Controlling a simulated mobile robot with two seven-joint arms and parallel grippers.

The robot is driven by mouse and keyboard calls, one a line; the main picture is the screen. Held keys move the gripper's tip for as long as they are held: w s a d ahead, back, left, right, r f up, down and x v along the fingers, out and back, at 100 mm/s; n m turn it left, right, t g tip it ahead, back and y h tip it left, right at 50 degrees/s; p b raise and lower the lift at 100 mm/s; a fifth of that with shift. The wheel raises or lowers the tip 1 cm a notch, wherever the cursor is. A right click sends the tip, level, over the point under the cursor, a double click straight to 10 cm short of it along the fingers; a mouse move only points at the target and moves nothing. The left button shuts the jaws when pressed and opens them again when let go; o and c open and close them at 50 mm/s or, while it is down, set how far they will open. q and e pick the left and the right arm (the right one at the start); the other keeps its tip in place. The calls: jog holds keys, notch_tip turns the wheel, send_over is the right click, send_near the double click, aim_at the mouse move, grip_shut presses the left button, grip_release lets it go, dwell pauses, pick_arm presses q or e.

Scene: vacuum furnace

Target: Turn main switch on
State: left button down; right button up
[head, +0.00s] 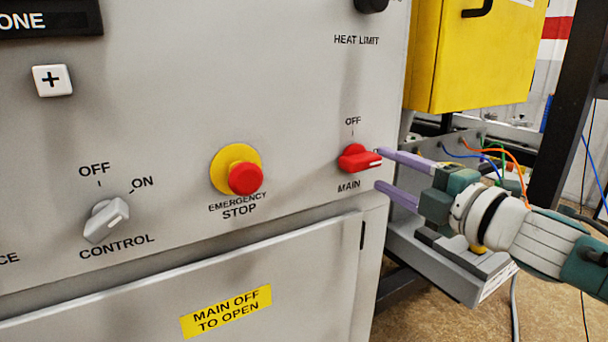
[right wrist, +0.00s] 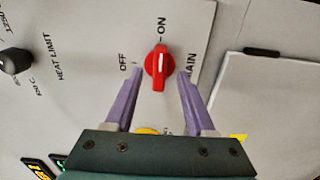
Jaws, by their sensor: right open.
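The red main switch (head: 357,158) is on the grey panel between the labels OFF above and MAIN below. Its handle lies sideways, with the white-marked end to the right. In the right wrist view the switch (right wrist: 159,68) has its handle in line with the ON label, not with OFF. My right gripper (head: 379,168) is open, its purple fingers pointing at the panel by the handle's right end. In the right wrist view its fingertips (right wrist: 160,76) are on either side of the handle, with gaps visible. The ON label is hidden in the head view. My left gripper is not in view.
A red emergency stop (head: 245,178) on a yellow disc is left of the switch. The grey control knob (head: 106,220) is farther left. A black heat limit knob (right wrist: 15,61) is above. A yellow box (head: 475,55) and cables are at the right.

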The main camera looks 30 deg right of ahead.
jog(key=s, duration=0.7)
jog(key=shift+d, duration=0.3)
jog(key=s+a+f+m+g+h+p, duration=0.1)
jog(key=s+a+f+m+g, duration=0.3)
jog(key=s+a+m+g, duration=0.5)
jog(key=s+a+f+m+g+h+p, duration=0.1)
jog(key=s+a+f+m+g, duration=0.4)
jog(key=s+m, duration=0.45)
jog(key=s+a+r+n+p, duration=0.1)
jog(key=s+r+p, duration=0.2)
jog(key=r+p, duration=3.5)
jog(key=shift+a+r+n+y, duration=0.2)
jog(key=shift+r+n+y, duration=0.1)
jog(key=shift+n, duration=0.05)
